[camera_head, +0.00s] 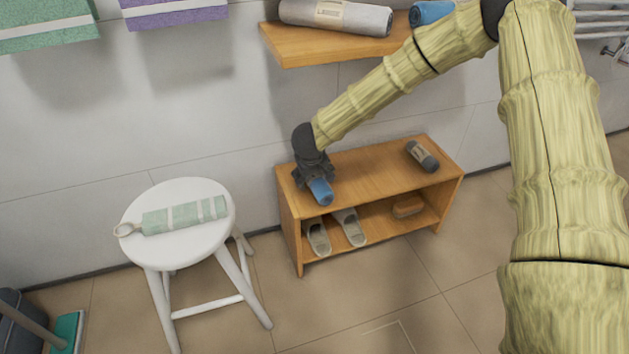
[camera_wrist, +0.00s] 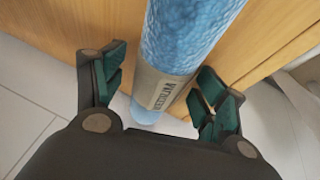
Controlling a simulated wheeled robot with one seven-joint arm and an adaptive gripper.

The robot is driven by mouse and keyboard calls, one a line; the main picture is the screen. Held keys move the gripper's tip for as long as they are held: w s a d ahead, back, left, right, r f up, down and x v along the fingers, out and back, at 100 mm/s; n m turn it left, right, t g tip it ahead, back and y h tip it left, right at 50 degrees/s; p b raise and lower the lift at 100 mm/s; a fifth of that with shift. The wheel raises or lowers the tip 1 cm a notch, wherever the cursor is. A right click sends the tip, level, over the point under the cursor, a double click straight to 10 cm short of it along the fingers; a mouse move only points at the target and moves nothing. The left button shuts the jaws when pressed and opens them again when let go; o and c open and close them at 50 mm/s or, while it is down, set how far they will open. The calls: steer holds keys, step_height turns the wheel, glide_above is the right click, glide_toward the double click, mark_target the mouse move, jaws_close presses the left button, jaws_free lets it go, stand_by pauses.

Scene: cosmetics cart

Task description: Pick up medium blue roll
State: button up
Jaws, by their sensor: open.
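A blue roll (camera_head: 320,190) with a grey paper band lies on the top of the small wooden shelf (camera_head: 372,163), near its left end. In the wrist view the blue roll (camera_wrist: 181,37) runs between my two open fingers, with its banded part close to the fingertips. My gripper (camera_head: 312,175) is over the roll and hides part of it in the head view. In the wrist view my gripper (camera_wrist: 160,88) is open, with green pads on either side of the roll. Another blue roll (camera_head: 432,12) lies on the wall shelf, partly hidden by my arm.
A dark grey roll (camera_head: 422,156) lies at the right end of the small shelf. Slippers (camera_head: 318,236) and a brown brush-like item (camera_head: 407,206) sit inside it. A large grey roll (camera_head: 336,16) lies on the wall shelf (camera_head: 330,48). A white stool (camera_head: 185,248) stands left.

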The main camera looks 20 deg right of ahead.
steer(key=shift+r, duration=0.1)
steer(key=c, duration=1.2)
steer(key=shift+r+p, duration=0.4)
steer(key=shift+r, duration=0.05)
step_height(320, 180, up, 3)
steer(key=shift+f+p, duration=0.1)
steer(key=shift+p, duration=1.05)
steer(key=s+a+r+p, duration=0.2)
steer(key=s+a+p, duration=0.45)
steer(key=s, duration=0.75)
steer(key=s+r+p, duration=0.1)
steer(key=r+p, duration=0.8)
steer(key=p, duration=0.1)
steer(key=s+d+r+m+p, duration=0.1)
steer(key=s+r+p, duration=0.1)
steer(key=r+p, duration=0.8)
steer(key=s+d+r+m+h+p, duration=0.1)
steer(key=s+r+p, duration=0.1)
steer(key=r+p, duration=0.8)
steer(key=shift+p, duration=0.5)
